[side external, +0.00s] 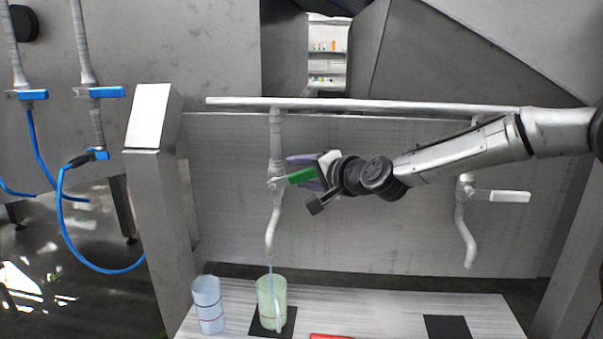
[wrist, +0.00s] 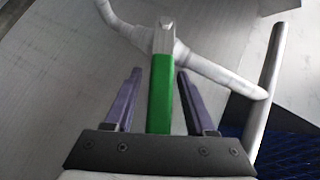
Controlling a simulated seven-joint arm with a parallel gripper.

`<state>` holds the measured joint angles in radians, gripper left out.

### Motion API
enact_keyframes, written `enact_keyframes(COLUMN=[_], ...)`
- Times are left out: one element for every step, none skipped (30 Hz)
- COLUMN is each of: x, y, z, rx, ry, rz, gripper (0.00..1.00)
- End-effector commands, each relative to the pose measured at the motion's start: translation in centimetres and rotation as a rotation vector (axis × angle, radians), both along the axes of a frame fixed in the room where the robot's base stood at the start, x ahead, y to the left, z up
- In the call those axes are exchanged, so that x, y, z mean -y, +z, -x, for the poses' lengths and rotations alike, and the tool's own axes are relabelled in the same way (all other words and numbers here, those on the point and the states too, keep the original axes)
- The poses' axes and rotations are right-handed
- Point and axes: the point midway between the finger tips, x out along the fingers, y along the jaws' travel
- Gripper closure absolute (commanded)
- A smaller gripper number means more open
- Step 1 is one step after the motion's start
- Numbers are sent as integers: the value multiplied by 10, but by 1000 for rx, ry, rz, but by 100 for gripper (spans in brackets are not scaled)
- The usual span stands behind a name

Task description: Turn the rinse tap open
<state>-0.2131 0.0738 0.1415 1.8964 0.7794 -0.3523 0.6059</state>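A tap with a green lever handle (side external: 302,176) hangs from the grey pipe at the centre left in the side view. Its spout (side external: 270,240) points down over a pale green jug (side external: 271,290). A thin bluish stream shows between spout and jug. My gripper (side external: 306,171) is at the lever, its purple fingers on either side. In the wrist view, the green lever (wrist: 160,95) lies between the fingers of my gripper (wrist: 159,74), with a visible gap on each side. The fingers are open and not closed on it.
A second tap with a white lever (side external: 510,196) hangs at the right. A pale blue cup (side external: 208,304) stands left of the jug. A black mat (side external: 447,328) lies bare on the right of the counter. A red item (side external: 330,336) shows at the front edge.

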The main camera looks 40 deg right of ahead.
Motion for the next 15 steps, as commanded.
enact_keyframes(x=[0, 0, 0, 0, -1, -1, -1, -1, -1, -1, -1, -1, -2, -2, -2], y=[0, 0, 0, 0, 0, 0, 0, 0, 0, 1, 1, 2, 4, 5, 7], z=[0, 0, 0, 0, 0, 0, 0, 0, 1, 2, 4, 7, 10, 14, 20], rx=[0, 0, 0, 0, 0, 0, 0, 1, 1, 1, 0, 0, 1, 2, 2], ry=[0, 1, 1, 1, 1, 1, 1, 1, 1, 1, 2, 2, 2, 2, 4], rz=[0, 0, 0, 0, 0, 0, 0, 0, 0, 0, -1, -1, -1, -2, -1], gripper=[43, 43, 43, 43, 43, 43, 43, 43, 43, 43, 43, 43, 43, 43, 43])
